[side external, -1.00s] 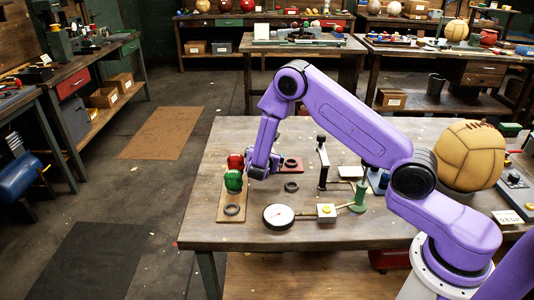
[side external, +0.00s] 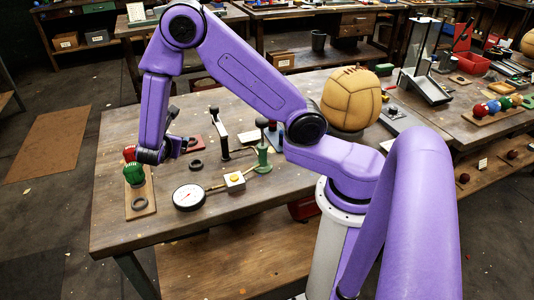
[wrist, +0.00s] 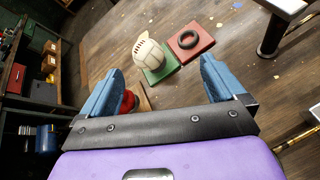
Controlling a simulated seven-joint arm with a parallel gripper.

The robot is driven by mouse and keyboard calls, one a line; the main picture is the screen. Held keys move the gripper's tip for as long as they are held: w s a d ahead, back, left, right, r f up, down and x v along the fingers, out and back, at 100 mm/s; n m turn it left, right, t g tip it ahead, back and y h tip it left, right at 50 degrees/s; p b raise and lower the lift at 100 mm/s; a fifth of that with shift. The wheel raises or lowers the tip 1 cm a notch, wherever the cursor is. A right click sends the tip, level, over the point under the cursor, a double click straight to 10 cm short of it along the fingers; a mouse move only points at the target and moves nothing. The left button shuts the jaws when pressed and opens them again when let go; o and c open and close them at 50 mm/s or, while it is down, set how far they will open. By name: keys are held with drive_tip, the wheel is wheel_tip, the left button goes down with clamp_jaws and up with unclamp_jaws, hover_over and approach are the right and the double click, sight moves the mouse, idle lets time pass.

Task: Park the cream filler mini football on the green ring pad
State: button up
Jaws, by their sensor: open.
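The cream mini football (wrist: 150,56), ribbed at its upper left, shows in the wrist view at the green pad (wrist: 161,72). It appears to rest on the pad, toward its left side; it hides any ring there. My gripper (wrist: 161,65) is open and empty, its two blue fingers spread wide. The ball lies beyond the fingertips, apart from them. In the side view my gripper (side external: 166,150) hangs over the table's left part, and my arm hides the cream football and green pad.
A red pad (wrist: 182,50) with a dark ring adjoins the green pad. A red ball (side external: 129,153) and green ball (side external: 134,174) stand close left of my gripper, on a wooden board (side external: 142,212). A dial gauge (side external: 188,197) and a large tan ball (side external: 351,99) are on the table.

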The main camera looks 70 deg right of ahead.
drive_tip(key=s+a+r+m+g+y, duration=0.1)
drive_tip(key=s+r+m+g+y, duration=0.1)
drive_tip(key=s, duration=0.9)
drive_tip(key=s+a+r+m+g+y, duration=0.2)
drive_tip(key=s+y, duration=0.3)
drive_tip(key=s, duration=0.6)
drive_tip(key=s+a+r+m+g+y, duration=0.2)
drive_tip(key=s+r+m+y, duration=0.1)
drive_tip(key=s, duration=0.8)
drive_tip(key=shift+s+r+m+g+y, duration=0.2)
drive_tip(key=shift+r+m+g+y, duration=0.15)
drive_tip(key=shift+r+m, duration=0.3)
